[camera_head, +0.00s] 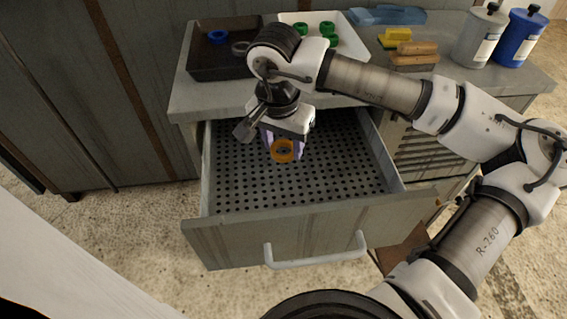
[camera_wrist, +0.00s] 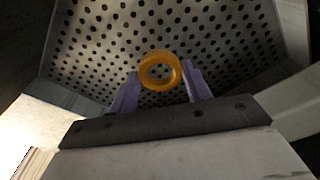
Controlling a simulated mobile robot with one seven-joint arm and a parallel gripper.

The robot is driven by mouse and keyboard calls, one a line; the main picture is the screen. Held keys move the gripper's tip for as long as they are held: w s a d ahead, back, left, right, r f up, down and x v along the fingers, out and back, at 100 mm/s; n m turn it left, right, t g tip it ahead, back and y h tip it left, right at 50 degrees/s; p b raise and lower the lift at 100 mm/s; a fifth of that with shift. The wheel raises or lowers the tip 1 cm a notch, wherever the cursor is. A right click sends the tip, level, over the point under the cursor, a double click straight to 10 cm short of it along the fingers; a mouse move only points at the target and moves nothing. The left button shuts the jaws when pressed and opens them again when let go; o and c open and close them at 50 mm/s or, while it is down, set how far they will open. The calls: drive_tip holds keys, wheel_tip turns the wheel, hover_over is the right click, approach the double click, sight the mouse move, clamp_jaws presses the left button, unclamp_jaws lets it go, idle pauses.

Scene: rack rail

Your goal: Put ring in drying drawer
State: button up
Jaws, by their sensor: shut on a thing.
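An orange ring (camera_head: 283,151) is held between the purple fingers of my gripper (camera_head: 283,146). The ring also shows in the wrist view (camera_wrist: 160,70), between the two fingertips (camera_wrist: 162,84). The drying drawer (camera_head: 290,225) is pulled open and has a perforated metal floor and a white bar handle. In the head view the ring and my gripper are over the open drawer's inside, toward its back half. How high the ring is above the drawer floor is hard to tell. No other thing shows on the visible part of the drawer floor.
On the counter (camera_head: 185,103) stand a dark tray (camera_head: 205,66) with a blue ring (camera_head: 218,37) and a white tray (camera_head: 352,47) with several green rings (camera_head: 327,28). A yellow sponge (camera_head: 397,35), brushes (camera_head: 415,49), a grey bottle (camera_head: 480,38) and a blue bottle (camera_head: 520,40) stand at the right.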

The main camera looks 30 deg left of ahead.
sight(284, 174)
drive_tip(key=shift+f, duration=3.45)
drive_tip(key=shift+f, duration=0.15)
drive_tip(key=o, duration=1)
drive_tip(key=r, duration=0.4)
drive_tip(key=s+r, duration=0.1)
drive_tip(key=r, duration=0.7)
drive_tip(key=shift+s+r, duration=0.15)
drive_tip(key=shift+s, duration=0.05)
